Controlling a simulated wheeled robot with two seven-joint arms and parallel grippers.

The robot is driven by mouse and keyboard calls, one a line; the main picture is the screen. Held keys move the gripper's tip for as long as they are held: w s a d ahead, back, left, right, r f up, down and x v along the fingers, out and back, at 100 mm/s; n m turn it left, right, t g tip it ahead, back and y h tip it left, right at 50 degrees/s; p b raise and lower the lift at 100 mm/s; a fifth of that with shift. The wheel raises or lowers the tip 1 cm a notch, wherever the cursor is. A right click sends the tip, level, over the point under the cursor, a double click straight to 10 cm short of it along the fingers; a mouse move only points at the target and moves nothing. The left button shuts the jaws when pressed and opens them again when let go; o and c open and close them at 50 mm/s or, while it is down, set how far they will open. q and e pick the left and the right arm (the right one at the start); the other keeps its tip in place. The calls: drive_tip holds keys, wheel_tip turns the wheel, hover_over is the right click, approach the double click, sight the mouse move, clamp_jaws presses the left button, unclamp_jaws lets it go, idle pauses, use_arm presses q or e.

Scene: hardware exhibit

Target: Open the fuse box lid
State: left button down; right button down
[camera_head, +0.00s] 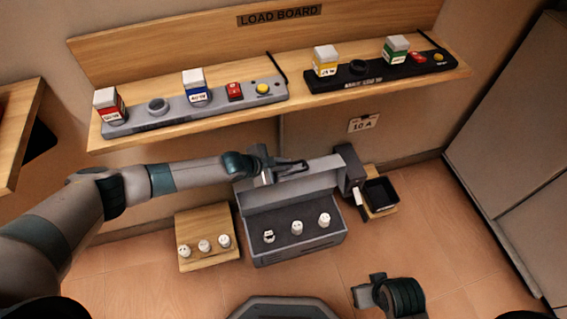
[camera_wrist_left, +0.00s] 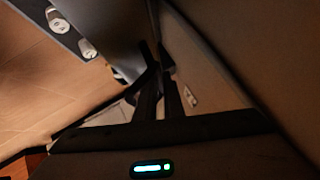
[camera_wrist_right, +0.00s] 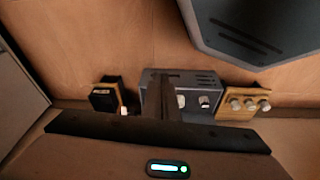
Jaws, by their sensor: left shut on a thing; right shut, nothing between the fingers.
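The grey fuse box (camera_head: 297,248) stands on the floor below the shelf, with several white fuses in its front face. Its lid (camera_head: 285,191) is raised and stands up at the back of the box. My left gripper (camera_head: 300,168) is at the lid's upper edge and shut on it; its dark fingers (camera_wrist_left: 165,85) are close together in the left wrist view. My right gripper (camera_head: 365,291) is shut and empty, low in front of the box. The right wrist view shows the box (camera_wrist_right: 205,84) beyond its fingers (camera_wrist_right: 168,100), which partly hide it.
A wooden block (camera_head: 205,255) with white fuses is left of the box. A black tray (camera_head: 381,194) and a dark lever unit (camera_head: 350,170) are at its right.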

use_arm(q)
drive_tip(key=shift+w+a+r, duration=0.15)
drive_tip(key=shift+w+r, duration=0.05)
drive_tip(key=shift+w, duration=0.1)
drive_tip(key=c, duration=1.9)
unclamp_jaws()
drive_tip(key=shift+o, duration=0.2)
drive_tip(key=shift+f, duration=0.15)
drive_tip(key=shift+s, duration=0.15)
